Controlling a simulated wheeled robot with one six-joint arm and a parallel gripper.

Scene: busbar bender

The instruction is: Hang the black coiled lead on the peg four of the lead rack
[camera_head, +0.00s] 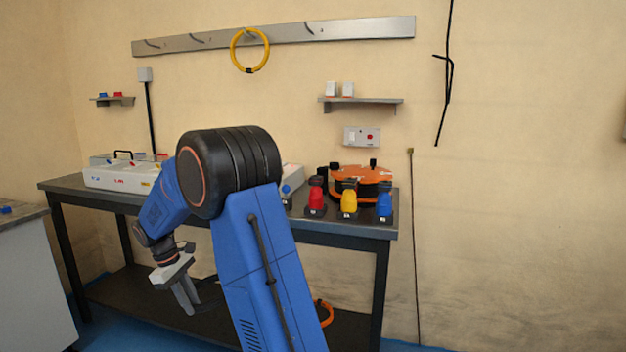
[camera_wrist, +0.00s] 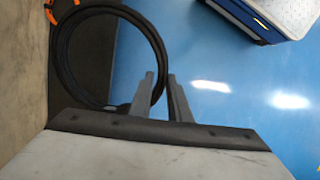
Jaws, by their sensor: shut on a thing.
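The lead rack (camera_head: 370,28) is a grey rail high on the back wall. Its peg four (camera_head: 308,28), the rightmost, is bare. A yellow coiled lead (camera_head: 265,52) hangs on the peg to its left. My gripper (camera_head: 190,308) is low in front of the workbench, pointing down, far below and left of peg four. In the wrist view my gripper (camera_wrist: 161,80) is shut on the black coiled lead (camera_wrist: 157,45), at the ring's near right side. In the head view the lead is hard to make out against the dark lower shelf.
The workbench (camera_head: 335,228) carries a white case (camera_head: 118,178), red, yellow and blue items, and an orange reel (camera_head: 365,180). Its lower shelf (camera_head: 130,295) is close to my gripper. A wall shelf (camera_head: 375,101) juts out below the rack. Blue floor is open in front.

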